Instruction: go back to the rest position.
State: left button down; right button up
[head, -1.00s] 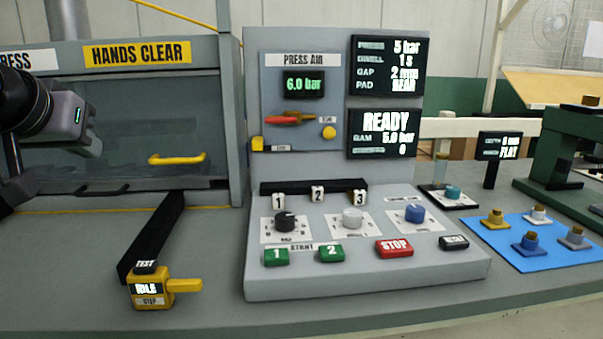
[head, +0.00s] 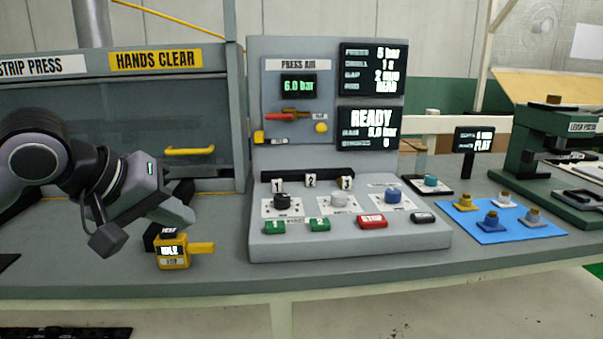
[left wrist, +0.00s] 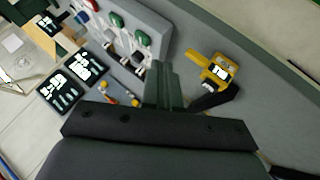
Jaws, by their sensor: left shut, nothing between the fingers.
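My left gripper (head: 182,212) is in front of the strip press, above the bench and just above and behind the yellow tester (head: 173,252). Its fingers are shut with nothing between them. In the left wrist view, the shut fingers (left wrist: 162,84) point at the bench between the control console (left wrist: 150,30) and the yellow tester (left wrist: 218,70). The gripper appears apart from both. My right gripper is in neither view.
The console (head: 350,245) stands mid-bench with knobs, buttons and a READY screen (head: 372,128). The strip press has a clear guard with a yellow handle (head: 190,151). A blue mat (head: 505,234) with several knobbed pieces lies at right, near a green press (head: 530,150).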

pick_arm(q)
jog(key=s+d+f+n+g+h+p, duration=0.15)
jog(key=s+d+n+h, duration=0.25)
jog(key=d+n+h, duration=0.4)
jog(key=s+d+f+n+g+h+p, duration=0.1)
jog(key=s+d+n+g+h+p, duration=0.2)
jog(key=d+n+h, duration=0.5)
jog(key=a+f+m+t+y+p, duration=0.1)
jog(key=a+f+m+t+y, duration=0.55)
jog(key=m, duration=1.15)
jog(key=a+f+m+t+y+p, duration=0.2)
jog(key=a+f+m+t+y, duration=0.5)
jog(key=m, duration=1)
jog(key=s+a+f+n+g+y, duration=0.2)
jog(key=s+f+n+g, duration=0.1)
jog(key=s+f+n, duration=0.4)
jog(key=s+a+f+n+g+y+p, duration=0.1)
jog(key=s+a+f+n+g+y, duration=0.2)
jog(key=s+f+n, duration=0.4)
notch_tip(320, 180, down, 5)
jog(key=shift+s+f, duration=0.2)
